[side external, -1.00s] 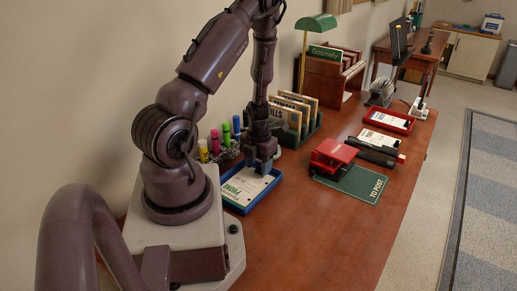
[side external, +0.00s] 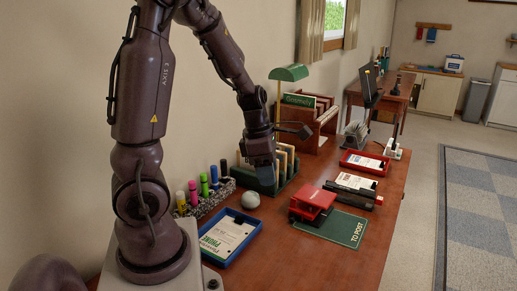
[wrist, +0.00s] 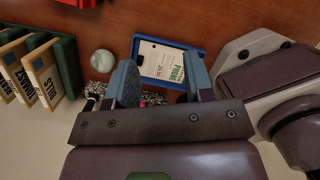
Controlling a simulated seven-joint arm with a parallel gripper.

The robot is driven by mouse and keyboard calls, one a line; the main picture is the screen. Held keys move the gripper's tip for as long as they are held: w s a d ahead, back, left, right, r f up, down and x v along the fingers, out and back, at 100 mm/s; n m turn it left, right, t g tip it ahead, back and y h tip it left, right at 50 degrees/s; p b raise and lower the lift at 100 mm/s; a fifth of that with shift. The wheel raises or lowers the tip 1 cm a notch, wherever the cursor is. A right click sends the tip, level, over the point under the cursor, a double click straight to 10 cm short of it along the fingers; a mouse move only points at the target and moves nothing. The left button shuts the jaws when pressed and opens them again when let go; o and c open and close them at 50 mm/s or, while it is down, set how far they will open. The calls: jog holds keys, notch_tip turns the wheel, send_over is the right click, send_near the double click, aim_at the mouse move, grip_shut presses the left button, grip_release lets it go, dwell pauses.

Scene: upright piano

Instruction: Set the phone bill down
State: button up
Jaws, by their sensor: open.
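The phone bill (side external: 227,235), a white sheet with green "PHONE" lettering, lies flat in a blue tray (side external: 213,265) on the desk. In the wrist view the bill (wrist: 165,62) and the blue tray (wrist: 203,49) show beyond my fingers. My gripper (side external: 262,178) is up and away from the tray, in front of the green rack in the side view. In the wrist view my gripper (wrist: 161,82) has its two blue-grey fingers spread with nothing between them.
A pale round ball (side external: 250,200) sits between the tray and the green rack (side external: 288,182). Markers (side external: 204,184) stand along the wall. A red device (side external: 312,202) rests on a green "TO POST" mat (side external: 345,230). The front desk strip is clear.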

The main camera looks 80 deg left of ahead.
jog(key=s+d+r+m+t, duration=0.1)
jog(key=d+r+m, duration=0.4)
jog(key=m, duration=0.5)
jog(key=s+d+r+m+t, duration=0.1)
jog(key=d+r+m, duration=0.3)
jog(key=m, duration=0.7)
jog(key=s+d+r+m+t+y, duration=0.1)
jog(key=s+d+r+m, duration=0.2)
jog(key=m, duration=0.8)
jog(key=d+r, duration=0.2)
jog(key=d, duration=0.2)
jog(key=shift+r+t, duration=0.3)
